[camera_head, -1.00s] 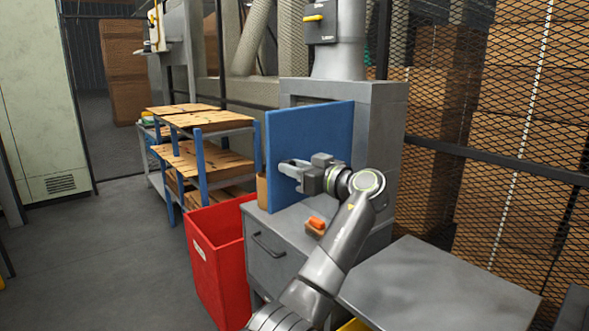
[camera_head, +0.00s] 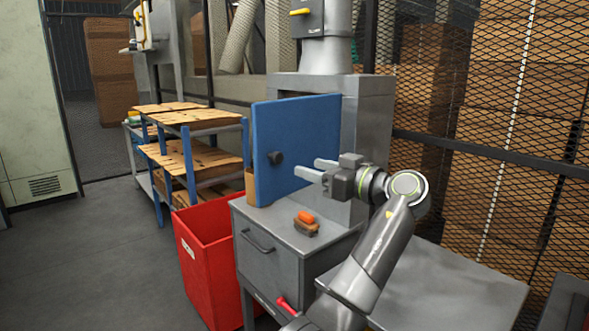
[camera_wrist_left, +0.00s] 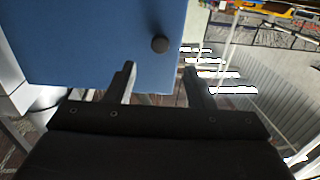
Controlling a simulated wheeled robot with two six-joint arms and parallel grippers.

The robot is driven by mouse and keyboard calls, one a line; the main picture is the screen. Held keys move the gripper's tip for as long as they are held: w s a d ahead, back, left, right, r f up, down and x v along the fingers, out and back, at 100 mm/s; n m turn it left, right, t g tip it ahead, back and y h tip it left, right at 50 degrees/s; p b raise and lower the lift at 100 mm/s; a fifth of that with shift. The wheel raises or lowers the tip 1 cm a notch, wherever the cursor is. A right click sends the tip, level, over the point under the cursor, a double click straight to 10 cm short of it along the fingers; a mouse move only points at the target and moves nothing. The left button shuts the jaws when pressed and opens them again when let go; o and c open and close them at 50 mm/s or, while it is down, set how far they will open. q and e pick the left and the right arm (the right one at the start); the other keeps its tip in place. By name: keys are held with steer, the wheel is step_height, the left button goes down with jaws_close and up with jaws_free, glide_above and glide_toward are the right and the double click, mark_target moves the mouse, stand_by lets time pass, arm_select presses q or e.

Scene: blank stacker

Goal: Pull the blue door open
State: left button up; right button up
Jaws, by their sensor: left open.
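The blue door (camera_head: 305,135) is a flat panel on the grey cabinet (camera_head: 375,110), above the worktop. It stands at an angle out from the cabinet, so it looks open. Its dark round knob (camera_head: 275,158) is near the left edge, clear of my fingers. My left gripper (camera_head: 308,167) is open and empty, just right of the knob and in front of the door. In the left wrist view the knob (camera_wrist_left: 160,44) shows beyond and between my open fingers (camera_wrist_left: 158,70), against the blue door (camera_wrist_left: 90,45). My right gripper is not in view.
Below the door is a grey drawer unit (camera_head: 268,262) with an orange-handled brush (camera_head: 306,222) on top. A red bin (camera_head: 205,250) stands to its left, and a blue shelf of boards (camera_head: 195,150) behind. Wire mesh (camera_head: 480,120) closes the right side. Floor at left is clear.

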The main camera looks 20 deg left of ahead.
arm_select(q)
steer(key=b+v, duration=0.1)
steer(key=v, duration=0.7)
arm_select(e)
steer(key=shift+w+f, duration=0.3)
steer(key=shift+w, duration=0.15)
arm_select(q)
steer(key=shift+a, duration=0.1)
